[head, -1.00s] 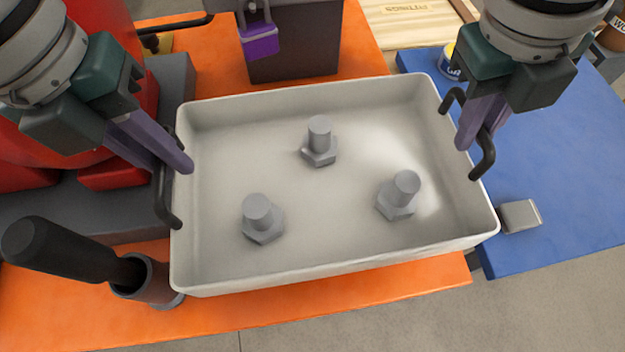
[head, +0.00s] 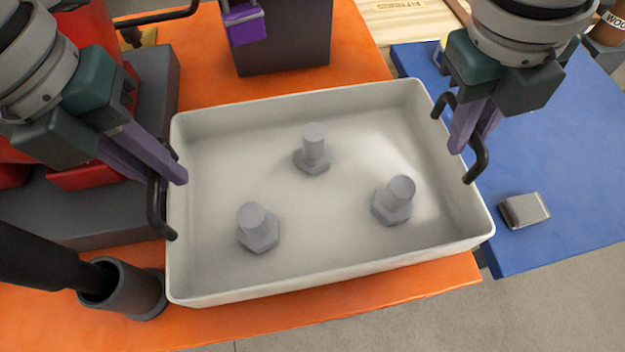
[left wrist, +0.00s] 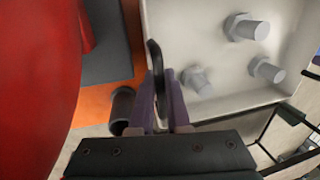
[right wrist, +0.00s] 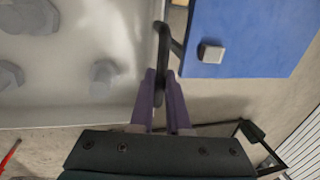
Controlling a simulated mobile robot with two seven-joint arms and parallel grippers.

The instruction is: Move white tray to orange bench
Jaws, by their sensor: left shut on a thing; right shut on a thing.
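The white tray (head: 330,255) holds three grey bolts, (head: 314,150) (head: 258,228) (head: 393,200) standing head down on its floor. It is over the orange bench (head: 420,285); I cannot tell whether it touches the top. My left gripper (head: 178,178) is shut on the tray's left black handle (head: 157,208), also seen in the left wrist view (left wrist: 156,62). My right gripper (head: 465,145) is shut on the right black handle (head: 480,160), also in the right wrist view (right wrist: 162,45). The tray hides the bench below it.
A blue bench (head: 560,190) with a small grey block (head: 524,210) lies to the right. A red pump body (head: 85,45) on a dark base (head: 90,215) is at left. A dark cup (head: 130,290) stands close to the tray's front left. A purple padlock (head: 243,25) hangs behind.

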